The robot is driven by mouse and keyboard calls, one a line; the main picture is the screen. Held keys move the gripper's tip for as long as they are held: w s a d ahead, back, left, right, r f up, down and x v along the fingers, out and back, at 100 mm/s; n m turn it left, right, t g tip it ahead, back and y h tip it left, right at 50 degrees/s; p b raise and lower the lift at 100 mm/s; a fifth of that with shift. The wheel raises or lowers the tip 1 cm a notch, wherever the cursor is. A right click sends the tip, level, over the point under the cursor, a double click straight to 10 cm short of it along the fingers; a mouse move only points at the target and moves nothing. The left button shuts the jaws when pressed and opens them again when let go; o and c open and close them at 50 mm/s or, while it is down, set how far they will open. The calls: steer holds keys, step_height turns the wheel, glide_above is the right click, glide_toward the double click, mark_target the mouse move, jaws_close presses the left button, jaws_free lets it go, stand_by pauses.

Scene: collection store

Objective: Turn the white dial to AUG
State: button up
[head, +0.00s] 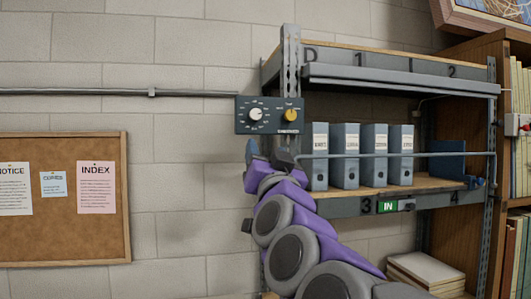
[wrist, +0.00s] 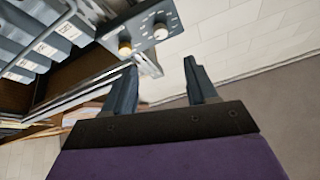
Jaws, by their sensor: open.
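The white dial (head: 256,114) sits on the left half of a dark control panel (head: 270,129) fixed to the shelf post. Small white labels ring it, too small to read. A yellow dial (head: 291,115) is to its right on the same panel. In the wrist view the white dial (wrist: 160,33) and the yellow dial (wrist: 125,48) show near the top. My gripper (wrist: 160,75) is open and empty, its two fingers apart, short of the panel. In the head view my gripper (head: 262,150) is just below the panel, its fingertips partly hidden by my arm.
A metal shelf (head: 400,72) right of the panel holds several grey binders (head: 345,165) behind a rail (head: 440,155). A green IN sign (head: 388,207) is on its lower edge. A cork board (head: 60,240) hangs at the left. The wall (head: 180,180) between is bare, with a conduit (head: 180,94).

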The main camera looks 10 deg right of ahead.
steer(key=n+b, duration=0.1)
steer(key=n+g+y, duration=0.1)
steer(key=n+y, duration=0.3)
steer(key=n, duration=0.1)
glide_toward(257, 115)
steer(key=p+x, duration=0.1)
steer(key=x, duration=0.1)
steer(key=p+x, duration=0.2)
steer(key=x, duration=0.1)
steer(key=p+x, duration=0.2)
steer(key=x, duration=0.1)
steer(key=shift+w+a+r, duration=0.15)
steer(key=shift+a, duration=0.2)
steer(key=shift+w+r, duration=0.1)
steer(key=shift+w, duration=0.15)
steer(key=shift+d, duration=0.15)
steer(key=shift+d, duration=0.15)
steer(key=shift+c, duration=0.3)
